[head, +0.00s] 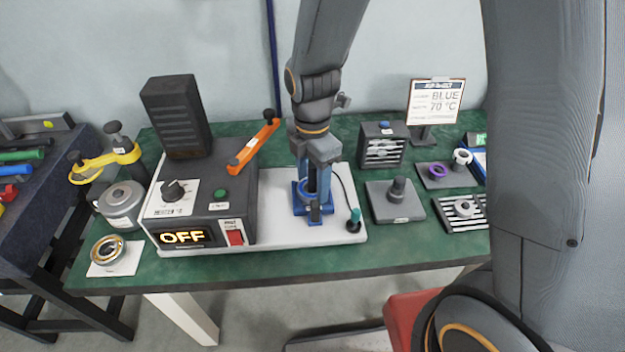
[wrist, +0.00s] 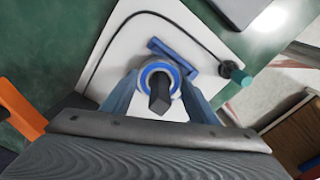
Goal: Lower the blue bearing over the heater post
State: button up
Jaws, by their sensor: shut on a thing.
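The blue bearing (wrist: 144,78), a ring with a bright blue face, sits between the blue fingers of my gripper (wrist: 159,82) in the wrist view. My gripper is shut on it. The dark square heater post (wrist: 159,96) shows through the ring's opening and overlaps its near rim, so the ring appears to be around the post. How far down the ring is cannot be told. In the head view my gripper (head: 311,188) points down over the blue heater base (head: 313,219), and the fingers partly hide the bearing (head: 304,187).
The heater box (head: 208,200) with an OFF display stands left of my gripper, with an orange-handled bar (head: 254,146) on it. A cable and a green-tipped probe (head: 354,220) lie to the right. A grey plate with a peg (head: 396,200) stands further right.

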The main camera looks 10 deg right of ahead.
jog(key=shift+f, duration=0.4)
jog(key=o, duration=1.4)
jog(key=shift+c, duration=0.2)
jog(key=shift+r, duration=0.1)
notch_tip(320, 180, up, 11)
jog(key=p, duration=0.9)
jog(key=shift+d, duration=0.1)
jog(key=shift+s+d+m+b, duration=0.1)
jog(key=shift+d+m+b, duration=0.2)
jog(key=shift+m, duration=0.3)
jog(key=s+d+m+b, duration=0.2)
jog(key=d+m, duration=0.4)
jog(key=m, duration=0.5)
jog(key=s+d+m+t+b, duration=0.1)
jog(key=s+d+m+b, duration=0.2)
jog(key=m, duration=0.8)
jog(key=s+d, duration=0.2)
jog(key=shift+s+d, duration=0.25)
jog(key=shift+d, duration=0.15)
